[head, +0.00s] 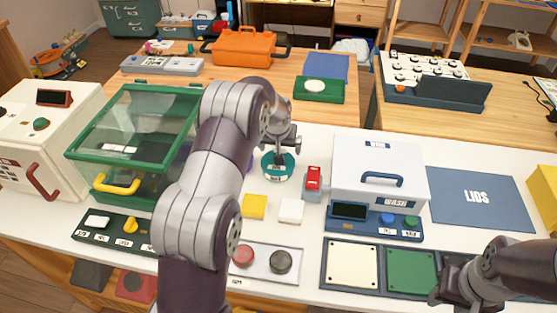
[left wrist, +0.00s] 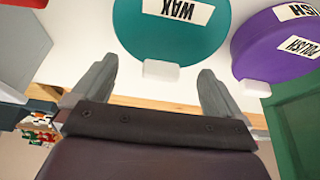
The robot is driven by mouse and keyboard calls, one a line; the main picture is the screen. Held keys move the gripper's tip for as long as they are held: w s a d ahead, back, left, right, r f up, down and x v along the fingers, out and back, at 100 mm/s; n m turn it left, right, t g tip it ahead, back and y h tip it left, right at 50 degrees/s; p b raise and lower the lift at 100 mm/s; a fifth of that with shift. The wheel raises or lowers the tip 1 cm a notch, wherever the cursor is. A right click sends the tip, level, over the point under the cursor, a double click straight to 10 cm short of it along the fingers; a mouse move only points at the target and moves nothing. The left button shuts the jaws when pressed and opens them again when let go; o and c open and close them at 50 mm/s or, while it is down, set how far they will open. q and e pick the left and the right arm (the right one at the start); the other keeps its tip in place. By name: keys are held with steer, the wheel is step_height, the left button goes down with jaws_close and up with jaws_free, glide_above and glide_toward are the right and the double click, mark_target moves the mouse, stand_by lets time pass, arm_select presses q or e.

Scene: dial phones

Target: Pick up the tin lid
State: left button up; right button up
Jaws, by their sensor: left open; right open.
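A round teal tin (head: 278,168) labelled WAX stands on the white table; its lid cannot be told apart from its body in the head view. In the left wrist view its teal round top (left wrist: 165,35) has a white tab (left wrist: 160,71) on the near edge. My left gripper (head: 284,150) is open and empty above the tin. In the left wrist view its fingers (left wrist: 155,88) are spread, with the tab between and just beyond them. A purple tin (left wrist: 280,45) labelled POLISH is beside it, mostly hidden behind my left arm in the head view. My right gripper (head: 455,288) is open at lower right.
A blue mat marked LIDS (head: 478,200) lies at the right. A white WASH box (head: 378,165) stands right of the tin, a green glass-topped case (head: 135,120) to the left. Yellow (head: 254,206) and white (head: 291,211) blocks lie in front.

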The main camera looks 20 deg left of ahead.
arm_select(q)
steer(key=shift+s, duration=0.1)
steer(key=c, duration=1.7)
steer(key=shift+o, duration=0.2)
steer(key=shift+r, duration=0.1)
